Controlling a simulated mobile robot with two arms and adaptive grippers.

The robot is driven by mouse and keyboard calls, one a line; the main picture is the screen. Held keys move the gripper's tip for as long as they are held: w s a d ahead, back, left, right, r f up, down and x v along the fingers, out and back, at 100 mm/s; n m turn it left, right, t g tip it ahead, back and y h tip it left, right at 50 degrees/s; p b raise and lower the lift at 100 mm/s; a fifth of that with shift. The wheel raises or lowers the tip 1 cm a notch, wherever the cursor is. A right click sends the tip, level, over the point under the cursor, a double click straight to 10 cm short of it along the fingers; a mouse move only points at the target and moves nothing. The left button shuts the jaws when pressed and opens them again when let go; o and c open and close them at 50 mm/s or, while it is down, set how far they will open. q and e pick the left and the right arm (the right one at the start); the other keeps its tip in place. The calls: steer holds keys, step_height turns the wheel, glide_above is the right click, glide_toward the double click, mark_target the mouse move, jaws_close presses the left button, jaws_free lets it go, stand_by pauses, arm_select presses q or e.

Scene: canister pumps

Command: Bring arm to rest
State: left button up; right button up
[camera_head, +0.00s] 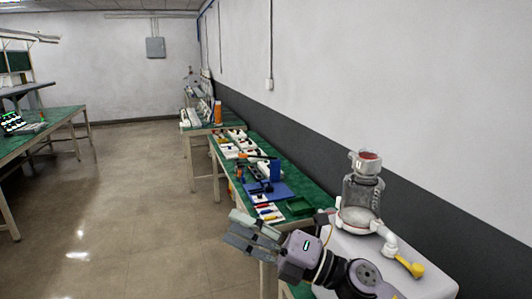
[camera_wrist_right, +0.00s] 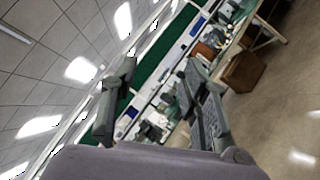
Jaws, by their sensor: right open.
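My right gripper (camera_head: 243,233) is at the lower middle of the head view, raised in front of the workbench's near end and pointing left. Its fingers are apart and nothing is between them. In the right wrist view the two fingers of the right gripper (camera_wrist_right: 160,95) stand wide apart, with the room tilted behind them. A clear canister pump (camera_head: 362,195) with a red top stands upright on a white unit (camera_head: 425,280) to the right of my right arm, apart from the gripper. My left gripper is not in view.
A green-topped bench (camera_head: 318,191) with tools runs along the right wall. A yellow-handled valve (camera_head: 410,266) sticks out by the pump. The floor (camera_head: 140,215) at left is free.

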steer(key=w+d+f+m+t+h, duration=0.25)
steer(key=d+m+t+h, duration=0.35)
steer(key=m, duration=0.4)
steer(key=w+d+f+m+t+h, duration=0.1)
steer(key=d+f+m+t+h, duration=0.35)
steer(key=m+t, duration=0.4)
steer(key=s+d+f+m+g+h, duration=0.3)
steer(key=d+f+m+h, duration=0.25)
steer(key=f, duration=0.25)
steer(key=s+d+f+m+g+h, duration=0.2)
steer(key=d+f+m+g+h, duration=0.15)
steer(key=f+m, duration=0.3)
steer(key=s+d+f+m+g, duration=0.25)
steer(key=s+f+g, duration=0.45)
steer(key=s, duration=0.6)
steer(key=s+d+f+m+g, duration=0.2)
steer(key=s+d+f+g, duration=0.15)
steer(key=s+f, duration=0.7)
step_height(320, 180, down, 24)
steer(key=s+g, duration=0.2)
steer(key=s+d+f+n+h, duration=0.1)
steer(key=s+d+f, duration=0.1)
steer(key=s+f, duration=1.5)
steer(key=shift+s+d+f+g, duration=0.15)
steer(key=shift+f+g, duration=0.05)
steer(key=shift+g, duration=0.25)
